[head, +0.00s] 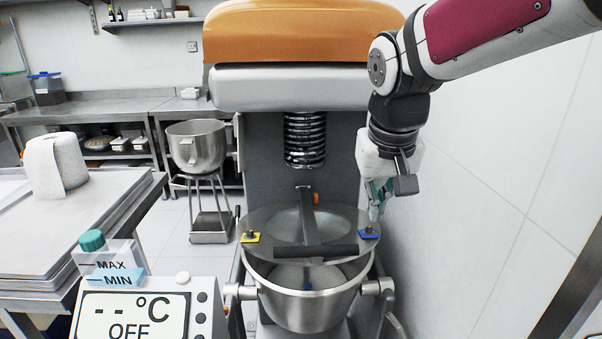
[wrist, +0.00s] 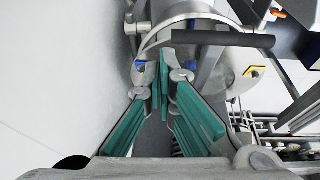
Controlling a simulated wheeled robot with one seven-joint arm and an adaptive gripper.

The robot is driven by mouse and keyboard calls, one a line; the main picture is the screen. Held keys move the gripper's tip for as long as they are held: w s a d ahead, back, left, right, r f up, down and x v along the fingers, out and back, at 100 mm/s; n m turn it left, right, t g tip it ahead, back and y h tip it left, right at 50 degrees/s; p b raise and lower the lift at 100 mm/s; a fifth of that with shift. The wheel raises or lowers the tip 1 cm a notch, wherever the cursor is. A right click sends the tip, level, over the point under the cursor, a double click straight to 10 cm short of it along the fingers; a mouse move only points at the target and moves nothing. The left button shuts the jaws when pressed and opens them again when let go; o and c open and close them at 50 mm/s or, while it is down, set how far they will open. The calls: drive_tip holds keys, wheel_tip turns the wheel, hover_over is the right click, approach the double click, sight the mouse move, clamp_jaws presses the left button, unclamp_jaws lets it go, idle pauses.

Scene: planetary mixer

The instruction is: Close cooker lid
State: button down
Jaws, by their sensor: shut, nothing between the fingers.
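The cooker lid (head: 262,222) is a grey plate with a pale round middle and a dark handle bar (head: 315,251) across its front. It sits over the steel bowl (head: 310,308), and part of the bowl's inside shows below the bar, so the lid does not look flush at the front. In the wrist view the dark handle bar (wrist: 222,38) runs across the top. My gripper (head: 375,213) hangs at the right of the lid, near the blue tab (head: 369,232). In the wrist view my green-padded gripper (wrist: 162,72) is shut and empty; contact with the lid cannot be told.
The mixer body (head: 340,150) with its orange top (head: 300,30) stands behind the bowl. A white wall (head: 480,200) is close on the right. A control panel (head: 150,312) is at front left. A steel table (head: 60,215) is at left.

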wheel_tip(320, 180, up, 4)
drive_tip(key=w+a+p, duration=0.2)
drive_tip(key=p, duration=0.1)
hover_over(349, 245)
drive_tip(key=w, duration=0.3)
wheel_tip(349, 245, down, 9)
drive_tip(key=shift+t+y, duration=0.3)
drive_tip(key=f, duration=0.1)
drive_tip(key=s+f, duration=0.1)
drive_tip(key=s+f+p, duration=0.1)
drive_tip(key=f, duration=0.1)
drive_tip(key=shift+d, duration=0.15)
